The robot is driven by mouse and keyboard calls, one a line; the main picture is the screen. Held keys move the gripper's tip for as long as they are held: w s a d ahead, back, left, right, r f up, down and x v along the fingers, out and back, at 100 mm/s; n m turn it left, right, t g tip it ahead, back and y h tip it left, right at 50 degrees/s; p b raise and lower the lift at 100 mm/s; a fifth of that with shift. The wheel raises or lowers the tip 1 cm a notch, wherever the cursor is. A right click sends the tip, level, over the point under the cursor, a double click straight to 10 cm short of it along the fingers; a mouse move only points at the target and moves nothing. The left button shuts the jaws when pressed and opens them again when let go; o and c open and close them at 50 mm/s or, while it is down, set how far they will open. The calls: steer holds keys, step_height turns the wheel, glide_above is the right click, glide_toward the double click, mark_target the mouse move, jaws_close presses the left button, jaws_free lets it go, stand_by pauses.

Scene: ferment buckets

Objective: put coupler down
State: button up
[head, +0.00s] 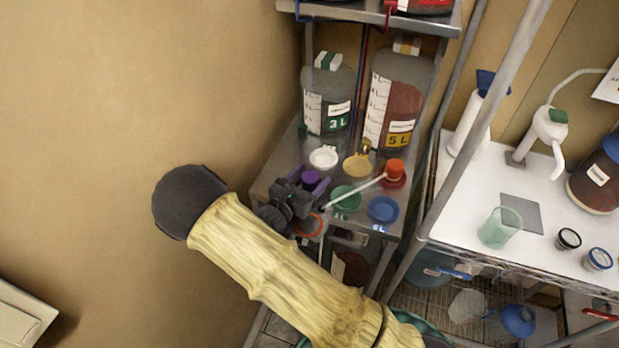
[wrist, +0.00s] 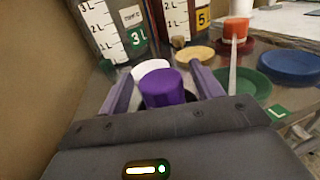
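The coupler appears to be the short purple cylinder (wrist: 165,88) between my fingers in the wrist view; it also shows as a purple spot (head: 311,178) in the head view. In the head view my gripper (head: 308,184) is over the front left of the metal shelf. The cylinder is upright or nearly so. Its lower end is hidden behind the gripper body, so I cannot tell whether it touches the shelf.
White (head: 324,157), yellow (head: 357,167), green (head: 346,199) and blue (head: 383,209) discs lie on the shelf. An orange cap (head: 396,167) with a pale rod stands on a red disc. The 3 L (head: 329,95) and 5 L (head: 405,100) bottles stand behind. A white-topped bench (head: 470,205) is right.

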steer(key=shift+r, duration=0.25)
steer(key=shift+s+a+f, duration=0.15)
steer(key=shift+s+a, duration=0.05)
steer(key=b+v, duration=0.2)
steer(key=v, duration=0.9)
steer(key=shift+s+a, duration=0.1)
steer(key=shift+s, duration=0.15)
